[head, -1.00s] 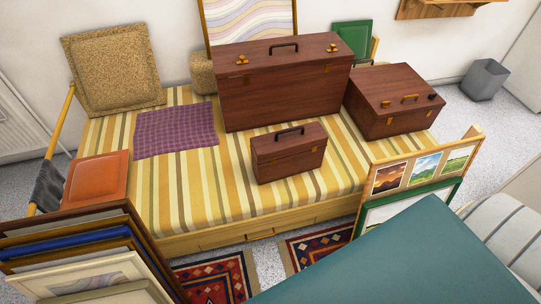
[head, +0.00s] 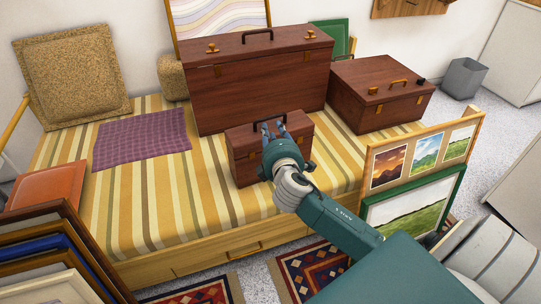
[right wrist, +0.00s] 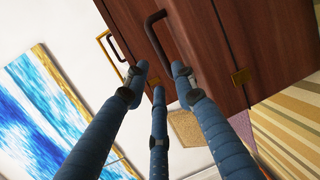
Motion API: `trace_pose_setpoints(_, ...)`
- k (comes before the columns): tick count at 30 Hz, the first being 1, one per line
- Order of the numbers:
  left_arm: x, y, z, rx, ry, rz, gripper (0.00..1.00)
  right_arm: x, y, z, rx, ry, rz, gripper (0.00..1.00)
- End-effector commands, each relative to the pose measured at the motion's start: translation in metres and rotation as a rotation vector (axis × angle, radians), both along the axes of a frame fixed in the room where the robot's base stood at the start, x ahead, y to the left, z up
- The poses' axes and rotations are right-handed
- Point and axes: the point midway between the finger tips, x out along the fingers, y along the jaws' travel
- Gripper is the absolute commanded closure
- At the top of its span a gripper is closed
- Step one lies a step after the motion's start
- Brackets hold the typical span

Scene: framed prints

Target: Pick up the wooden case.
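Three reddish-brown wooden cases stand on the striped bed: a large one (head: 262,88) at the back, a small one (head: 241,165) in front of it and a medium one (head: 378,103) to the right. The small case has a dark handle on top, which shows in the right wrist view (right wrist: 157,35). My right gripper (head: 272,126) is over the small case's top, by its handle, and hides part of the case. In the right wrist view its blue fingers (right wrist: 160,76) are spread, with nothing gripped between them. My left gripper is out of view.
A purple cloth (head: 142,138) and an orange-red cushion (head: 47,187) lie on the bed (head: 150,205). Stacked frames (head: 45,245) stand at the front left. A wooden panel with landscape prints (head: 424,158) stands at the bed's right front, close to my arm.

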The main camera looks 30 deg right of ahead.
Motion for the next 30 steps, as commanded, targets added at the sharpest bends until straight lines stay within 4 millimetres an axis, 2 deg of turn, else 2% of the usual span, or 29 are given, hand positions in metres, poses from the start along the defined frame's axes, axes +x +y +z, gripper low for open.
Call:
trace_pose_setpoints(3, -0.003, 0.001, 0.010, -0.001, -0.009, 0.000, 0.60, 0.018, -0.009, -0.002, -0.004, -0.003, -0.001, 0.74)
trace_pose_setpoints(6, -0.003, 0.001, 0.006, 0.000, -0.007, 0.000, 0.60, 0.031, -0.015, -0.006, -0.002, -0.002, -0.001, 0.74)
trace_pose_setpoints(14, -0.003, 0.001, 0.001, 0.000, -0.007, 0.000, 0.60, 0.051, -0.023, -0.011, 0.000, -0.001, 0.000, 0.74)
trace_pose_setpoints(21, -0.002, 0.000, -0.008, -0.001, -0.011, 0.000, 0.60, 0.083, -0.038, -0.018, 0.002, -0.001, 0.000, 0.74)
trace_pose_setpoints(30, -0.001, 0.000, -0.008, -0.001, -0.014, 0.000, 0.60, 0.090, -0.041, -0.018, 0.001, 0.000, 0.001, 0.74)
